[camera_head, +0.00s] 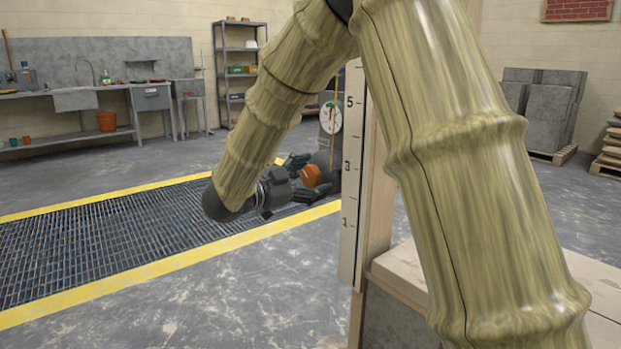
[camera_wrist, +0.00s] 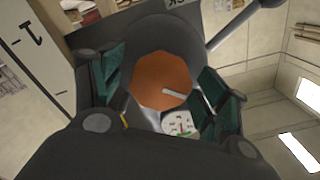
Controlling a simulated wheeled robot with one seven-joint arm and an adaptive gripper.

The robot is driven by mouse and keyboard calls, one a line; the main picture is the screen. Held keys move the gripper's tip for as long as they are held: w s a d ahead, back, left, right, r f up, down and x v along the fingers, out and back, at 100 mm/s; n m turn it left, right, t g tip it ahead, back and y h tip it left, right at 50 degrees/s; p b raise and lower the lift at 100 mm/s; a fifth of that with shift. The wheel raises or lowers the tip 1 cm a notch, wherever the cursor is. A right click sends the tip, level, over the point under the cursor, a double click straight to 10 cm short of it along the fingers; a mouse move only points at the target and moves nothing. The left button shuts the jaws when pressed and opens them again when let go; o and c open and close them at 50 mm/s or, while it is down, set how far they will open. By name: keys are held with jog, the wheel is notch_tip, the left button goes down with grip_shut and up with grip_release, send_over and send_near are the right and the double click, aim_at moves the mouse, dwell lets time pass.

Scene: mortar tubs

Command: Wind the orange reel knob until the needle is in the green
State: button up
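The orange reel knob (camera_head: 312,175) sits on a dark grey reel beyond the measuring board. In the wrist view the knob (camera_wrist: 158,82) is an orange many-sided face with a pale pointer mark toward its right side. My gripper (camera_head: 303,179) is open, its green-padded fingers on either side of the knob. In the wrist view the fingers of my gripper (camera_wrist: 163,88) stand apart, with small gaps to the knob. The white round dial (camera_head: 331,117) above the knob has red and green marks. It also shows below the knob in the wrist view (camera_wrist: 178,124); the needle's exact reading is too small to tell.
The numbered white board (camera_head: 350,210) on a wooden post (camera_head: 377,200) stands close right of my gripper. A floor grate (camera_head: 110,240) with yellow edges lies to the left. A workbench (camera_head: 90,90) and shelf (camera_head: 238,70) stand at the back. Grey blocks (camera_head: 548,110) stand at right.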

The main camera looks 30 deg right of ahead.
jog(key=shift+a, duration=0.1)
jog(key=s+a, duration=0.1)
jog(key=a, duration=1)
jog(key=shift+a, duration=0.4)
dwell(0.6)
